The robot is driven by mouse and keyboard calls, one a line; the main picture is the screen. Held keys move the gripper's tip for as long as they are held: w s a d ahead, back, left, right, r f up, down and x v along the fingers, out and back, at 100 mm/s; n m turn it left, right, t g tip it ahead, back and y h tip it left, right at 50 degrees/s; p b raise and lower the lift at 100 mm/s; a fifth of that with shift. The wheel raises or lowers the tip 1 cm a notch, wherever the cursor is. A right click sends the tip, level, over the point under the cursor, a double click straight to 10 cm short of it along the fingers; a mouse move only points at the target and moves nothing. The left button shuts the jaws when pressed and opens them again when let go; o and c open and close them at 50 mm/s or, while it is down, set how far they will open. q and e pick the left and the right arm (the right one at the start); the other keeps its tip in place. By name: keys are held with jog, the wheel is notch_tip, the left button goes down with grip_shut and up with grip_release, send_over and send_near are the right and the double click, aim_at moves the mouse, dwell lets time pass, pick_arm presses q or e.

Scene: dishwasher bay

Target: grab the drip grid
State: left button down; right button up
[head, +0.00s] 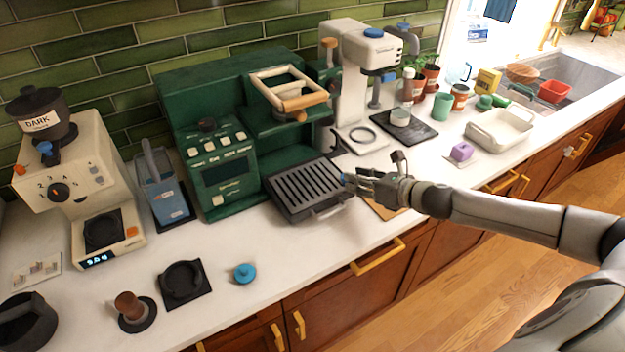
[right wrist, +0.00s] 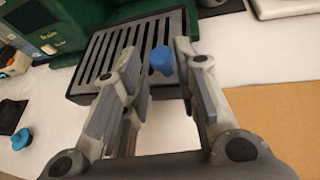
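The drip grid (head: 303,184) is a dark slotted plate lying in the tray at the foot of the green coffee machine (head: 222,150). In the right wrist view the drip grid (right wrist: 115,50) lies beyond the fingers, with a blue knob (right wrist: 162,61) at its near right. My right gripper (head: 352,184) is at the right end of the grid. In the right wrist view its fingers (right wrist: 160,70) are apart, with the knob showing between them. Whether they touch the knob cannot be told. My left gripper is not in view.
A cream grinder (head: 77,160) and a blue container (head: 165,185) stand at left. A white machine (head: 350,80) stands behind my gripper. A brown board (head: 385,208) lies under my wrist. The counter's front left holds a blue knobbed piece (head: 244,273) and a black pad (head: 184,282).

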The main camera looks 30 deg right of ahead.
jog(key=p+x, duration=0.1)
jog(key=x, duration=0.2)
jog(key=shift+r+p, duration=0.15)
jog(key=shift+p, duration=0.15)
jog(key=shift+w+a+f, duration=0.1)
jog(key=shift+w+f, duration=0.2)
jog(key=shift+w, duration=0.1)
grip_shut()
jog(key=shift+r, duration=0.1)
